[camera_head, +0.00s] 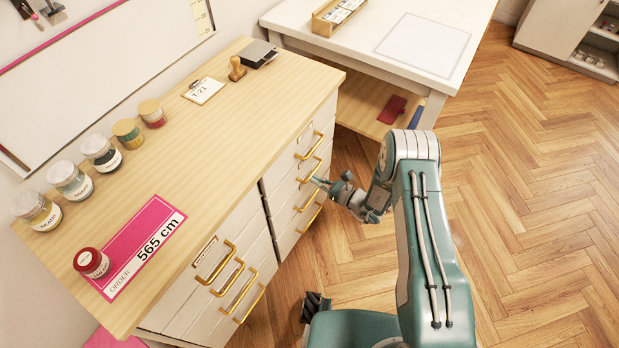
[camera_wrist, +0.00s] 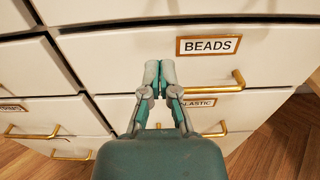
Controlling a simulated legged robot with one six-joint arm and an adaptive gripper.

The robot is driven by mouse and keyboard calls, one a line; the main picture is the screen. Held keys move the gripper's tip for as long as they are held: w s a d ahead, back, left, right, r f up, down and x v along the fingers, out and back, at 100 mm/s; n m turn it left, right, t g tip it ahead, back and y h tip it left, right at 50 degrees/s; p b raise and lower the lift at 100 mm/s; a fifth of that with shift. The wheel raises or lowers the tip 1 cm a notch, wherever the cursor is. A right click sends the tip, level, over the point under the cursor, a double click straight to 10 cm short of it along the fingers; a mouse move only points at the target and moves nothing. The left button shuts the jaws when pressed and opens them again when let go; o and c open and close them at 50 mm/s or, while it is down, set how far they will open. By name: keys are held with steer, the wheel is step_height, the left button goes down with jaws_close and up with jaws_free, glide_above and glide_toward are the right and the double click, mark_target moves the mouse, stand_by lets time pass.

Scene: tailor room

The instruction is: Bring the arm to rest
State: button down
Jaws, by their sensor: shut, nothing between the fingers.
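My gripper (camera_head: 318,181) is held in front of the white drawer cabinet (camera_head: 257,227) at drawer height, at the end of my bent arm. In the wrist view my gripper (camera_wrist: 159,66) is shut and empty, with its fingertips together. Behind the fingers are drawer fronts, one with a "BEADS" label (camera_wrist: 208,45) and a lower one with a label that reads "LASTIC" in part. Gold handles (camera_wrist: 238,80) show close to the right of the fingers. I cannot tell whether the fingertips touch a drawer front.
The wooden cabinet top holds several jars (camera_head: 102,152), a red-lidded jar (camera_head: 91,262) on a pink order card (camera_head: 139,241), a T-21 tag (camera_head: 203,91) and a stamp (camera_head: 237,69). A white table (camera_head: 440,20) stands behind. Herringbone floor (camera_head: 540,200) is clear at right.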

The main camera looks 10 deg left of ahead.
steer(key=v, duration=0.7)
steer(key=shift+d, duration=0.25)
steer(key=s+r+n+g+h, duration=0.1)
steer(key=s+r+n+g, duration=0.2)
steer(key=r, duration=0.6)
steer(key=s+d+r+n+g+h, duration=0.1)
steer(key=r+n+g+h, duration=0.15)
steer(key=r+n, duration=0.4)
steer(key=s+r+n+g+h, duration=0.1)
steer(key=s+r+n+g, duration=0.15)
steer(key=r, duration=0.75)
steer(key=s+d+r+n+t+h, duration=0.7)
steer(key=s+d+r+n+h, duration=0.3)
steer(key=s+d+r, duration=0.7)
steer(key=shift+s+d+h, duration=0.5)
steer(key=shift+d+h, duration=0.05)
steer(key=shift+h, duration=0.7)
